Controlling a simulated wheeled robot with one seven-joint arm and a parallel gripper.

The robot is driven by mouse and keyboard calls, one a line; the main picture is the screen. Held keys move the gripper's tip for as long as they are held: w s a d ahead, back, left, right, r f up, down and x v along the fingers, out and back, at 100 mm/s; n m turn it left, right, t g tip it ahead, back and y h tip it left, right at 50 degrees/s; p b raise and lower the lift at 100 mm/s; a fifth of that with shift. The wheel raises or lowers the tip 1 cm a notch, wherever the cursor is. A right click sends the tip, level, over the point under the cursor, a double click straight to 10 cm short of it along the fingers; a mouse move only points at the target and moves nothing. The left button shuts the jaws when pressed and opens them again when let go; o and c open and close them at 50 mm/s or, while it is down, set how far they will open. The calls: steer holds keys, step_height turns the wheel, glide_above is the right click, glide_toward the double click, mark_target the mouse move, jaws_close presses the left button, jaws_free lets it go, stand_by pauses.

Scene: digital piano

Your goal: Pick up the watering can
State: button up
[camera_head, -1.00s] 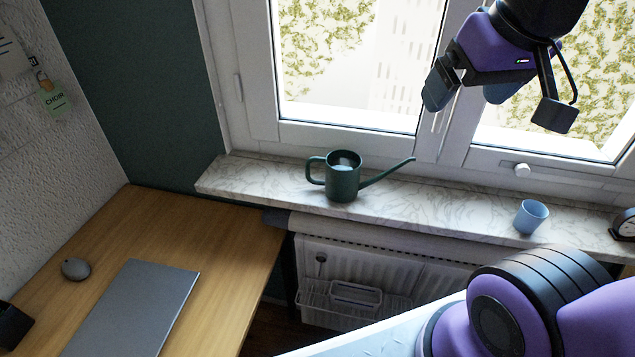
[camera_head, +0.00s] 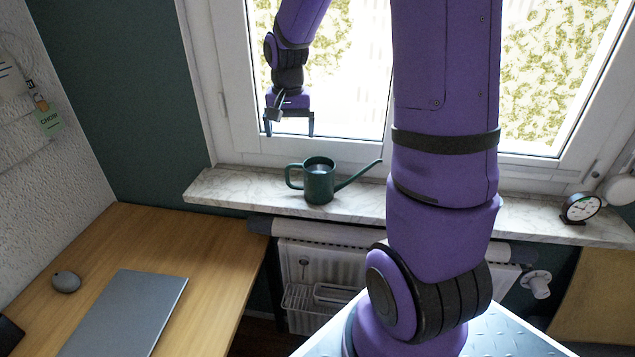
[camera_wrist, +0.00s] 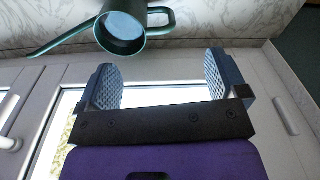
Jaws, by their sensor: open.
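The green watering can (camera_head: 319,184) stands upright on the marble window sill, with its handle to the left and its long spout to the right. My gripper (camera_head: 289,134) is open and empty, pointing down above and slightly left of the can, apart from it. In the wrist view the can (camera_wrist: 121,32) shows from above near the top, with its spout to the left and its handle to the right. The open fingers (camera_wrist: 160,82) show below it with a wide gap between them.
The marble sill (camera_head: 240,188) runs under the window. A black clock (camera_head: 580,207) stands at its right. My arm hides part of the sill. A desk (camera_head: 200,238) with a laptop (camera_head: 125,310) and a mouse (camera_head: 66,282) is at left. A radiator (camera_head: 340,262) is below the sill.

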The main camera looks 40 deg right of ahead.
steer(key=m, duration=0.1)
glide_above(295, 165)
steer(key=shift+g, duration=0.3)
steer(key=f, duration=0.5)
steer(key=shift+w+d, duration=0.1)
steer(key=shift+d, duration=0.25)
step_height(295, 165, down, 5)
steer(key=shift+f, duration=0.1)
steer(key=shift+w+a+f, duration=0.1)
steer(key=shift+a+f, duration=0.05)
steer(key=shift+f, duration=1.2)
steer(key=shift+a+f, duration=0.1)
steer(key=shift+f, duration=1.2)
steer(key=c, duration=1.5)
steer(key=shift+r, duration=0.25)
steer(key=shift+r, duration=4.65)
steer(key=shift+r, duration=0.15)
